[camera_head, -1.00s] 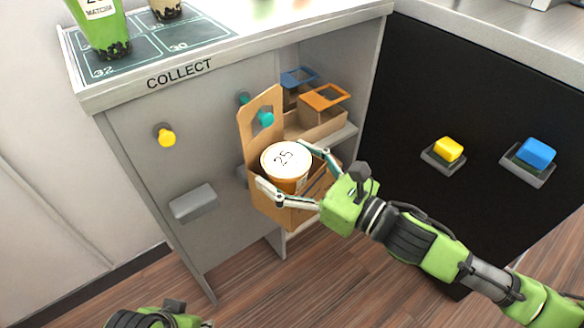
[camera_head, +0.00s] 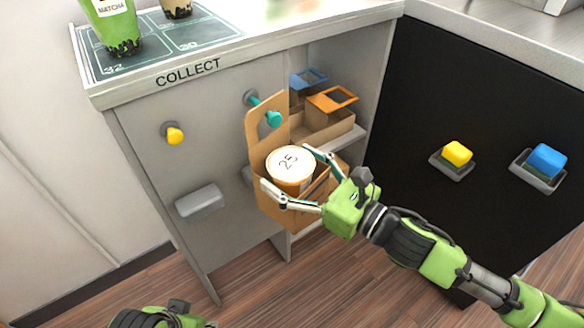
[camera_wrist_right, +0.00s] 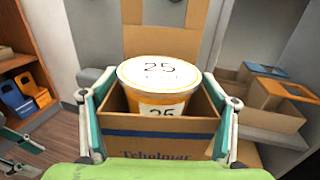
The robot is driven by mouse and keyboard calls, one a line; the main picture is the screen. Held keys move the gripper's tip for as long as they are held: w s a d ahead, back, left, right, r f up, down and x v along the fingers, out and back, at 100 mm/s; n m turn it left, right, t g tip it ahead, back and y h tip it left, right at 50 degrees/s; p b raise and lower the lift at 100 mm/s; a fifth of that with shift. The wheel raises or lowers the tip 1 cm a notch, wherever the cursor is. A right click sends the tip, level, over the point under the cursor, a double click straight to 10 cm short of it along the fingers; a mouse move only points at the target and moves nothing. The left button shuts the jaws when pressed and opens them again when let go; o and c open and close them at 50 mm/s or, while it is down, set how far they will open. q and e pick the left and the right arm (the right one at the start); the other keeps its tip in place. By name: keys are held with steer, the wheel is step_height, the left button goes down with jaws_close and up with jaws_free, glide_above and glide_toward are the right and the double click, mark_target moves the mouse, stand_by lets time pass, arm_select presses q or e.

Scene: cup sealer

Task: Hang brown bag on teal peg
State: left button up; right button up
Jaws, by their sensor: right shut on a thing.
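The brown bag (camera_head: 268,206) is an open carton with a tall back panel, held upright against the grey cabinet front. It holds a cup with a white lid marked 25 (camera_head: 289,163). My right gripper (camera_head: 285,166) is shut on the bag, one finger on each side; the wrist view shows the bag (camera_wrist_right: 158,143) between them. The teal peg (camera_head: 271,117) sticks out at the panel's upper part, its tip in front. I cannot tell whether it passes through the panel's opening. Part of my left arm shows at the bottom left; its fingers are not clear.
A yellow peg (camera_head: 174,135) and a grey ledge (camera_head: 199,201) are on the cabinet front to the left. A shelf to the right holds carriers with blue (camera_head: 309,77) and orange (camera_head: 333,98) rims. The counter (camera_head: 245,60) with cups overhangs above.

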steer(key=o, duration=1)
steer(key=shift+a, duration=0.1)
steer(key=shift+o, duration=0.9)
steer(key=shift+f, duration=0.15)
steer(key=v, duration=1.2)
